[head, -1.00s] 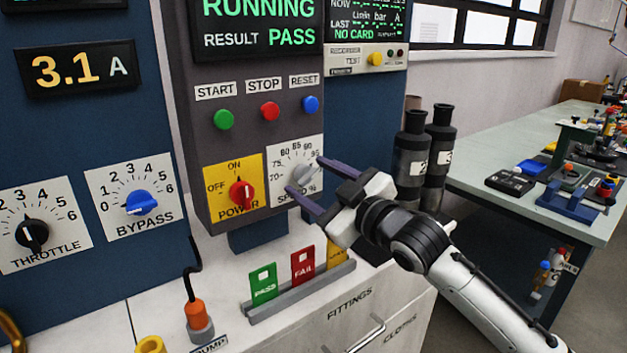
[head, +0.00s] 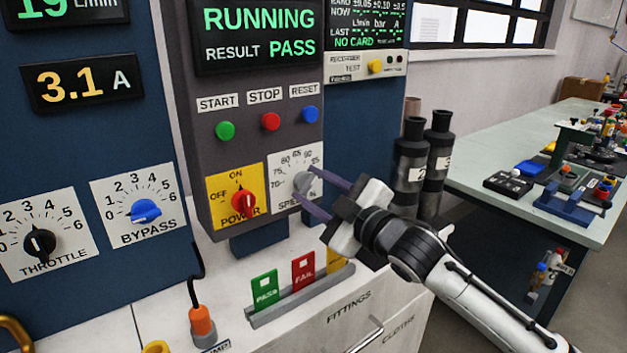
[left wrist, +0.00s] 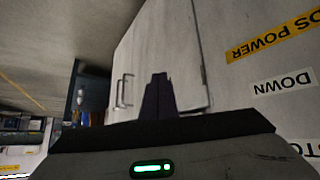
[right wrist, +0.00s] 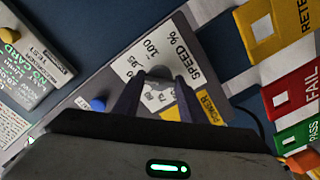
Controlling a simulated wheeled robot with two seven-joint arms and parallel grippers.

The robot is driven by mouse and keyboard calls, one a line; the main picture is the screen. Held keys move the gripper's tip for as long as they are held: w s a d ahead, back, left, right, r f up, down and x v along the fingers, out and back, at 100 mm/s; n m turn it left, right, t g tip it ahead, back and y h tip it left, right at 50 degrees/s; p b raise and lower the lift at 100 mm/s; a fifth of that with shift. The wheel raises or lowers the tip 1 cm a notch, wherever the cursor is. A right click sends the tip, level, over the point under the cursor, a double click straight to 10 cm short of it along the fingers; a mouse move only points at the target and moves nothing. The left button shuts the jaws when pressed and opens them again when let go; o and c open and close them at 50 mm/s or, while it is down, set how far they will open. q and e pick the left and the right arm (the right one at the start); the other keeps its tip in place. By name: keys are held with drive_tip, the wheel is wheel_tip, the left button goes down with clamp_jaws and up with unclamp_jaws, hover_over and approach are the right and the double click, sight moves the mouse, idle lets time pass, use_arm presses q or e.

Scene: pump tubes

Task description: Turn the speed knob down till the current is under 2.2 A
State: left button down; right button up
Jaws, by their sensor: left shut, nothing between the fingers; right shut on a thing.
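The grey speed knob (head: 306,183) sits on the white speed dial plate (head: 284,165) of the control panel. My right gripper (head: 308,187) is shut on the knob, one finger on each side. In the right wrist view the fingers (right wrist: 158,95) close around the knob and hide part of the scale. The current display (head: 82,80) reads 3.1 A. The status screen (head: 258,32) reads RUNNING, RESULT PASS. My left gripper (left wrist: 160,97) is shut and empty in the left wrist view, near white cabinet doors; it does not show in the head view.
The red power knob (head: 243,202) is just left of the speed dial. Green, red and blue buttons (head: 270,121) sit above. Pass and fail cards (head: 303,270) stand in a rack below. Dark cylinders (head: 411,165) stand right of the panel, behind my right gripper.

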drive_tip(key=shift+n+p, duration=0.7)
drive_tip(key=shift+n, duration=0.5)
drive_tip(key=o, duration=1.1)
drive_tip(key=shift+c, duration=0.2)
drive_tip(key=v, duration=1)
drive_tip(key=shift+s+b, duration=0.15)
drive_tip(key=shift+b, duration=0.15)
drive_tip(key=shift+d, duration=0.1)
